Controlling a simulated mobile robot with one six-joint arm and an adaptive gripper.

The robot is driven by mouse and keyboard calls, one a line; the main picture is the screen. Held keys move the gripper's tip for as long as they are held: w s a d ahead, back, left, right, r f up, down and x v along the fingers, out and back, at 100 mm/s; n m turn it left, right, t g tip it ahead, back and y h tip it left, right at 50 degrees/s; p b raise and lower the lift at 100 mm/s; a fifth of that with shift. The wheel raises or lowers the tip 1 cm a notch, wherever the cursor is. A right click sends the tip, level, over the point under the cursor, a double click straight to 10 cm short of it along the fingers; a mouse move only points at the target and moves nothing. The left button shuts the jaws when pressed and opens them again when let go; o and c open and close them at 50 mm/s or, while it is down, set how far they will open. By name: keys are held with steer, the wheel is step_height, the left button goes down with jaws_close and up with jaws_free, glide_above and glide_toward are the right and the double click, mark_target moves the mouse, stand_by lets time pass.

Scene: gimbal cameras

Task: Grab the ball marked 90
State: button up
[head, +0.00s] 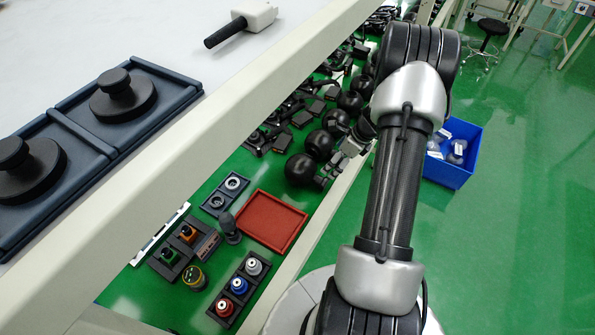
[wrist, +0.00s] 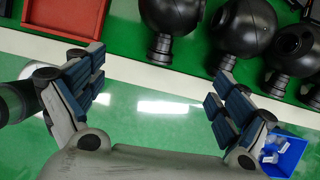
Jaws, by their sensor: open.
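Several black balls stand in a row on the green shelf. In the head view the nearest ball (head: 300,169) is just left of my gripper (head: 338,167), with a second ball (head: 319,145) behind it. In the wrist view, three balls with short dark necks show along the top: the left one (wrist: 172,12), the middle one (wrist: 243,27) and the right one (wrist: 297,48). I cannot read a 90 on any of them. My gripper (wrist: 158,92) is open and empty, with its blue-padded fingers wide apart below the balls in the picture.
A red tray (head: 270,222) lies left of the balls, near small colored parts in a holder (head: 239,287). A white shelf edge (wrist: 130,72) runs below the balls. A blue bin (head: 466,150) with pale items stands on the floor right of my arm.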

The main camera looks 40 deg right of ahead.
mark_target(317, 176)
steer(key=b+x, duration=0.2)
steer(key=x, duration=0.9)
steer(key=shift+w+f, duration=0.15)
steer(key=shift+f, duration=0.25)
steer(key=shift+w+d+b+x, duration=0.1)
steer(key=shift+w+b+x, duration=0.2)
steer(key=shift+x, duration=1.05)
steer(key=shift+w+d+b+x, duration=0.1)
steer(key=shift+b+x, duration=0.25)
steer(key=shift+x, duration=1)
steer(key=shift+s+r, duration=0.1)
steer(key=c, duration=2)
steer(key=shift+c, duration=0.5)
steer(key=shift+r, duration=0.15)
